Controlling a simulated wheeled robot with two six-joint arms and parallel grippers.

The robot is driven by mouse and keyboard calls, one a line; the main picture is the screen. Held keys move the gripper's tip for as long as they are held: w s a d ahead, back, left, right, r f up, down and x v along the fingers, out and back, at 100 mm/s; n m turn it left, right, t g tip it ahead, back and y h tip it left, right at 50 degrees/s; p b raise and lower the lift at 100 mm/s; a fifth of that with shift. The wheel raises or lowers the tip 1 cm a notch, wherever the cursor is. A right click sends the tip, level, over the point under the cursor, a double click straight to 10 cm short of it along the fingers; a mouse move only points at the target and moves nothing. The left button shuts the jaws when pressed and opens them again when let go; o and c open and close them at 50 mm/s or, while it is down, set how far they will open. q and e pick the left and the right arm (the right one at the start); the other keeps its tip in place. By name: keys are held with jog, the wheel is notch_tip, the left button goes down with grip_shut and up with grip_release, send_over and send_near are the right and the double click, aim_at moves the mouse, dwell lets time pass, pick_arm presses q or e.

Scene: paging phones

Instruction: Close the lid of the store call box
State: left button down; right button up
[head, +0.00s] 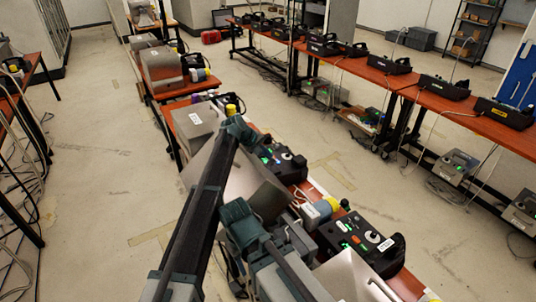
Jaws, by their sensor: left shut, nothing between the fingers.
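The store call box's name cannot be read on any label here. A large grey metal panel (222,165), which looks like a raised, tilted lid, stands on the near bench, partly hidden behind my arm. Beside it lies a black phone unit (283,160) with green lights. A second black unit (358,243) sits nearer, with a silver metal cover (350,280) at the bottom edge. My left gripper (297,232) is shut and empty, low over the bench between the two units. Whether it touches anything cannot be told. My right gripper cannot be made out.
A grey box (194,128) with a white label stands farther up the bench. A blue-grey cylinder (318,211) with a yellow end lies close right of my gripper. A long orange bench (430,92) with several black units runs along the right. Bare floor (120,165) lies to the left.

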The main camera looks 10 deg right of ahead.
pick_arm(q)
jog(key=p+v, duration=1)
jog(key=v, duration=0.3)
jog(key=shift+s+a+r, duration=0.15)
jog(key=shift+a+r, duration=0.05)
jog(key=shift+f, duration=0.1)
